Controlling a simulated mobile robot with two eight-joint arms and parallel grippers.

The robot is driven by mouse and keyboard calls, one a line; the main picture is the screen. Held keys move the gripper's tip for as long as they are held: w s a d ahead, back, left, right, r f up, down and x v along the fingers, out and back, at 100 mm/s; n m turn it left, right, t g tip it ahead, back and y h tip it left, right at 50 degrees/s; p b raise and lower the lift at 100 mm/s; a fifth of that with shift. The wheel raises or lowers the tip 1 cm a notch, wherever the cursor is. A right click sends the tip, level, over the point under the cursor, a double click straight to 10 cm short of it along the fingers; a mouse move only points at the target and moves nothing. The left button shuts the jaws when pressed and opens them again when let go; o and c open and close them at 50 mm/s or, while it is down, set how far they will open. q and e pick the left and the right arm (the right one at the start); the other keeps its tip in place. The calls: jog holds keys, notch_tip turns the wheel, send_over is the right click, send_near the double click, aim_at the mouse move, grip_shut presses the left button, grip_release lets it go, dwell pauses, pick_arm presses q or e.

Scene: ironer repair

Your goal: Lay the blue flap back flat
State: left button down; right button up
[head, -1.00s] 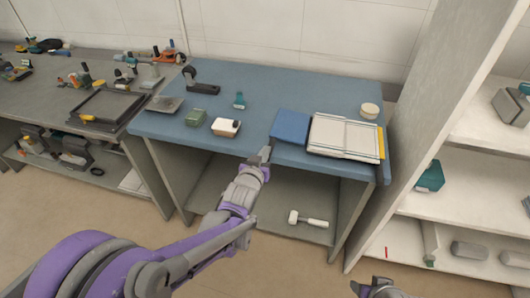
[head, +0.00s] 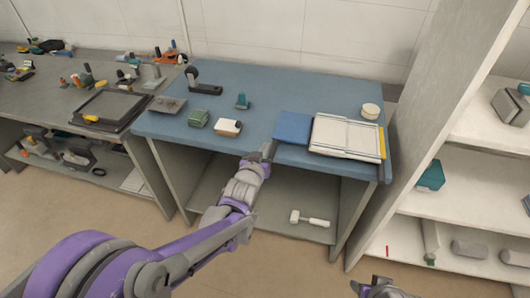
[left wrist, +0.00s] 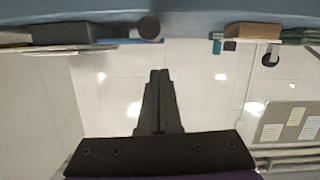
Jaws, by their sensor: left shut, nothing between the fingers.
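The blue flap (head: 293,127) is a square blue panel on the blue bench (head: 270,88). It lies directly left of the white-grey panelled board (head: 345,137) and looks about flat from the head; its hinge is not clear. My left gripper (head: 268,150) is at the bench's front edge, just in front and slightly left of the flap, apart from it as far as I can tell. In the left wrist view its fingers (left wrist: 160,80) are together and empty. My right gripper (head: 378,287) shows only partly at the bottom edge; its jaws are unclear.
A white box (head: 228,127), a green block (head: 199,118) and a small teal item (head: 242,101) stand left of the flap. A round cream tub (head: 370,111) is behind the board. A white mallet (head: 310,219) lies on the lower shelf. White shelving (head: 455,215) stands at right.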

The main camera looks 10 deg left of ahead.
pick_arm(q)
jog(key=r+v, duration=0.1)
jog(key=v, duration=0.9)
jog(key=s+a+f+g, duration=0.1)
jog(key=s+f+g, duration=0.3)
jog(key=s, duration=0.7)
jog(key=s+a+f+g, duration=0.2)
jog(key=s+f+g, duration=0.3)
jog(key=s, duration=0.7)
jog(key=shift+a+g+y, duration=0.3)
jog(key=shift+g+y, duration=0.1)
jog(key=shift+g, duration=0.1)
pick_arm(e)
jog(key=shift+r, duration=0.35)
pick_arm(q)
jog(key=shift+w, duration=0.1)
